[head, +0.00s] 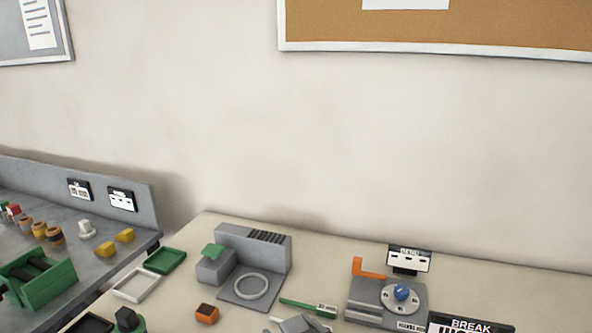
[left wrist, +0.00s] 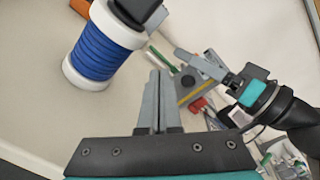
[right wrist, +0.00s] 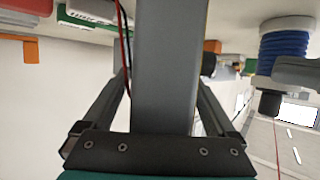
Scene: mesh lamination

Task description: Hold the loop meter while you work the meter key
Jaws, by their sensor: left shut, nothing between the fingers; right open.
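My left gripper (left wrist: 158,85) is shut and empty, its two grey fingers together in the left wrist view. My right gripper (right wrist: 163,75) is open, its fingers apart on either side of a grey bar-like body (right wrist: 170,50) in the right wrist view. A red and a black wire hang beside that body. I cannot tell whether it is the loop meter or whether the fingers touch it. The head view shows only grey tips of the right gripper (head: 300,324) at the bottom edge. No meter key can be made out for certain.
A grey unit with a blue knob (head: 402,292) and orange lever (head: 357,266) stands at right. A grey fixture with a ring (head: 250,286) is left of it. A blue spool (left wrist: 92,58) is near the left gripper. A green tray (head: 165,260) lies at the table's left.

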